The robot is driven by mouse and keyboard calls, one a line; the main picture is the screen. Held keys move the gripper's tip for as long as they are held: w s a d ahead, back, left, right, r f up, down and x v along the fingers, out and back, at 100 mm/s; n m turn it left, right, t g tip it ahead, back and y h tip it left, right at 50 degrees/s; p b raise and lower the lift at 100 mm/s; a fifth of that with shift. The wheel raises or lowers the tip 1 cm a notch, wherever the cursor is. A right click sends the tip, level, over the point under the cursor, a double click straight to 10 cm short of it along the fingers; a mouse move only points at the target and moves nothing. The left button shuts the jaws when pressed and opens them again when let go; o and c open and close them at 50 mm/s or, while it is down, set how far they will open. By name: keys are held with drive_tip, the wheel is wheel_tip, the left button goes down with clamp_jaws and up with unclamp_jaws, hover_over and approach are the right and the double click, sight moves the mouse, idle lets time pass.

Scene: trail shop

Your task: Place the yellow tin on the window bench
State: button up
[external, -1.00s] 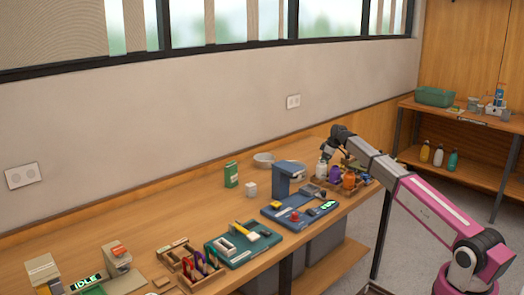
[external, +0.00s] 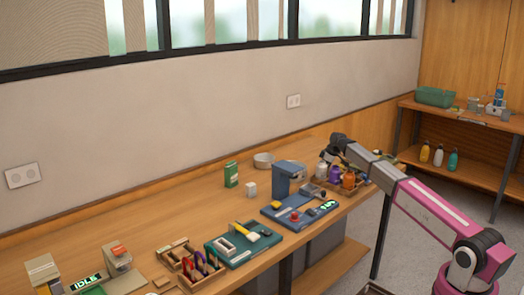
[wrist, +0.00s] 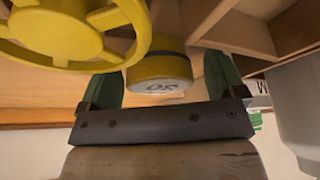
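In the wrist view the yellow tin (wrist: 160,72), with a dark band and a pale end marked with dark characters, shows between the two green fingers of my gripper (wrist: 165,85). A gap shows on its right side; I cannot tell whether the left finger touches it. The fingers stand wide apart. In the external view my gripper (external: 332,152) is low over the far end of the long window bench (external: 150,232), mostly hidden by the arm. I cannot make out the tin there.
A yellow spoked wheel (wrist: 75,35) and wooden compartments (wrist: 255,30) are close to my gripper. Bottles in a tray (external: 365,186), a blue bin (external: 288,178), a green tin (external: 231,174) and a bowl (external: 263,160) stand on the bench. Bare wood lies left of the green tin.

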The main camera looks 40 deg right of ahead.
drive_tip(key=v, duration=1.1)
drive_tip(key=shift+r, duration=0.35)
drive_tip(key=shift+o, duration=0.4)
drive_tip(key=shift+s+d+r, duration=0.1)
drive_tip(key=shift+s+r, duration=0.05)
drive_tip(key=shift+r, duration=0.15)
drive_tip(key=shift+f, duration=0.1)
drive_tip(key=shift+n, duration=0.4)
drive_tip(key=x, duration=0.6)
drive_tip(key=shift+s+f, duration=0.2)
drive_tip(key=shift+s, duration=0.1)
drive_tip(key=shift+w+x, duration=0.2)
drive_tip(key=shift+x, duration=1.2)
drive_tip(key=shift+w+x, duration=0.15)
drive_tip(key=shift+x, duration=1.2)
drive_tip(key=shift+r, duration=0.15)
drive_tip(key=c, duration=1.1)
drive_tip(key=shift+o, duration=0.2)
drive_tip(key=shift+r, duration=0.1)
